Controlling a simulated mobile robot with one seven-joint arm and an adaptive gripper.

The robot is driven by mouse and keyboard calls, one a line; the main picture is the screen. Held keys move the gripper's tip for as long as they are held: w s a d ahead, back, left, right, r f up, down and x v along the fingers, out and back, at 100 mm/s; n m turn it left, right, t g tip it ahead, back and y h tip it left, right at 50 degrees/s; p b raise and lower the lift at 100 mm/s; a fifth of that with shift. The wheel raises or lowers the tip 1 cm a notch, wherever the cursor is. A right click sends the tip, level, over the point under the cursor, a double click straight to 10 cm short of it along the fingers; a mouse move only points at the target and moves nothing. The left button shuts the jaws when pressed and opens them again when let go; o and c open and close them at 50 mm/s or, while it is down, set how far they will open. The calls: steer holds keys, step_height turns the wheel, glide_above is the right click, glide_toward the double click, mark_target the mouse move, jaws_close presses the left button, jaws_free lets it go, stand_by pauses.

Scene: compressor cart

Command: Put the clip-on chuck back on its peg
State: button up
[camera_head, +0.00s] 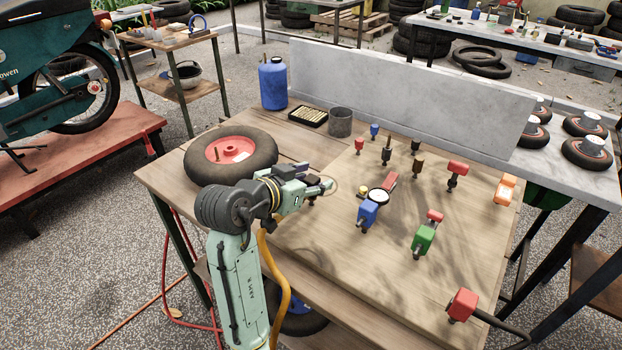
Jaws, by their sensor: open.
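I cannot tell which fitting is the clip-on chuck or which peg is its own. A wooden board (330,245) on the bench holds several fittings: a blue one (368,212) beside a round gauge (378,196), a green one (423,238), a red one (457,168), an orange one (505,190) and small dark and brass ones (417,166). My gripper (326,187) is open above the board's left part, left of the gauge. A small dark piece (312,201) shows just under it, partly hidden; I cannot tell whether they touch.
A wheel with a red hub (231,150) lies left of my gripper. A blue bottle (273,84), a grey cup (340,122) and a black tray (308,116) stand behind. A red fitting with a black hose (462,304) is at front right. A grey panel (410,95) bounds the back.

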steer(key=v, duration=1.2)
steer(key=shift+a, duration=0.1)
stand_by(0.5)
